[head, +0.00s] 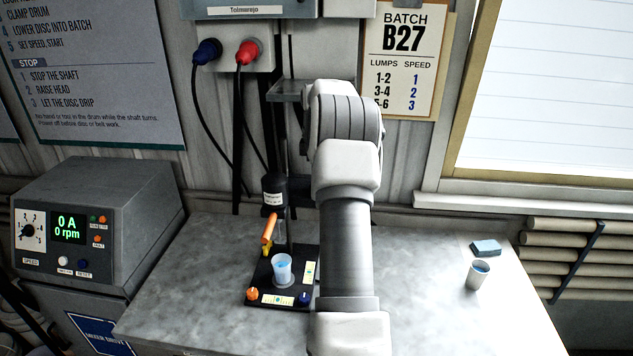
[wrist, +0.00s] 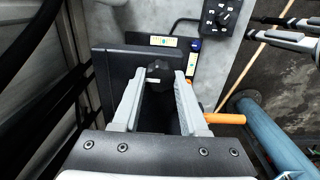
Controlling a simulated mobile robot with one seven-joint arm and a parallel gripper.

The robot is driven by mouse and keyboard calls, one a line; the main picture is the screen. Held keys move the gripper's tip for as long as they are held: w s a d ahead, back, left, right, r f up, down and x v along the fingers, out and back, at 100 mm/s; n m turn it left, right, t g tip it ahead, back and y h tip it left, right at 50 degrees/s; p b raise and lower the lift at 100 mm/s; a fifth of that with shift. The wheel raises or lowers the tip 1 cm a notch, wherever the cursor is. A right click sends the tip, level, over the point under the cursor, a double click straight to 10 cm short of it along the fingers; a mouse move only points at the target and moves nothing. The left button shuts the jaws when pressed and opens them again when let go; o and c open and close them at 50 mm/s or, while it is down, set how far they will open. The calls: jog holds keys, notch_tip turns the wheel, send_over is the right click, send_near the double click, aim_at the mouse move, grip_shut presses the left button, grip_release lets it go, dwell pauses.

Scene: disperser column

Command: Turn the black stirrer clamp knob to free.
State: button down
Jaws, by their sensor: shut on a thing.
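In the wrist view the black clamp knob (wrist: 159,73) has a lobed rim and sits between the two grey fingers of my gripper (wrist: 160,78). My gripper is shut on the knob, with one finger on either side of it. A dark block (wrist: 112,70) is behind and left of the knob. In the head view the small stirrer (head: 273,192) with its black head stands over a black base. My own arm covers the knob and my gripper there. The knob's markings cannot be read.
An orange handle (wrist: 224,118) sticks out right of my fingers and shows in the head view (head: 270,229). A cup with blue contents (head: 282,268) stands on the black base. A grey control box (head: 95,225) is at left. Another cup (head: 478,275) and blue sponge (head: 486,247) are at right.

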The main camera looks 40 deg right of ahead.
dwell(0.5)
jog(key=shift+c, duration=2.2)
grip_release()
notch_tip(320, 180, up, 17)
jog(key=shift+r, duration=0.2)
